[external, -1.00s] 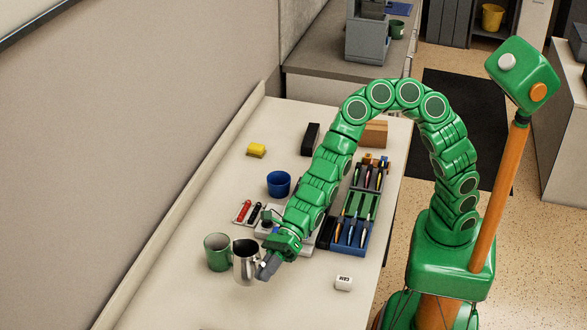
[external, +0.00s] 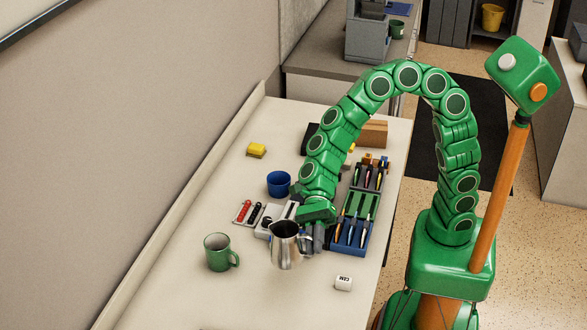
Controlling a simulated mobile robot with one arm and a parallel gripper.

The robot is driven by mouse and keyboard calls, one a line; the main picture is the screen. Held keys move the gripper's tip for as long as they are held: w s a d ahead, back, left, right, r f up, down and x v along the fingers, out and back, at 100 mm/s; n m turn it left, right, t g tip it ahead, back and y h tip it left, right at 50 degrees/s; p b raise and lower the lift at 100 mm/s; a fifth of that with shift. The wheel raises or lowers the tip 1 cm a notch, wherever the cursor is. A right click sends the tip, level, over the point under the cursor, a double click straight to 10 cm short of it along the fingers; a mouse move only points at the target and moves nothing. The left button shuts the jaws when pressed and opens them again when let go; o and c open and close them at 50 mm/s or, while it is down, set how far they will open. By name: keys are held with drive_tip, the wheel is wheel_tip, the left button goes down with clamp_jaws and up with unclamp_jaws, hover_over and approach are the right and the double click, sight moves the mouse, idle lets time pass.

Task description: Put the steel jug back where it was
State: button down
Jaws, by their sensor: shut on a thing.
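The steel jug (external: 286,248) is a shiny metal pitcher with a dark open mouth. It is upright, near the middle of the table. My gripper (external: 312,236) is shut on the jug at its right side; the fingers are partly hidden by the jug and the wrist. I cannot tell whether the jug's base touches the table or hangs a little above it.
A green mug (external: 217,254) stands left of the jug. A blue organizer (external: 350,238) with pens stands close right. A white block (external: 343,283) lies in front. The table's front left is clear.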

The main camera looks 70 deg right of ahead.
drive_tip(key=s+d+f+n+g+h, duration=0.2)
drive_tip(key=s+d+f+n+g, duration=0.25)
drive_tip(key=s+d, duration=0.45)
drive_tip(key=shift+g, duration=0.25)
drive_tip(key=shift+w+a+f, duration=1.4)
drive_tip(key=shift+w+f, duration=0.35)
drive_tip(key=shift+f, duration=0.3)
drive_tip(key=shift+w+a+f, duration=1.4)
drive_tip(key=shift+w+f, duration=0.4)
drive_tip(key=shift+f, duration=0.3)
drive_tip(key=shift+w+a+f, duration=1.4)
drive_tip(key=shift+w+f, duration=0.35)
drive_tip(key=shift+f, duration=0.3)
drive_tip(key=c, duration=1.2)
unclamp_jaws()
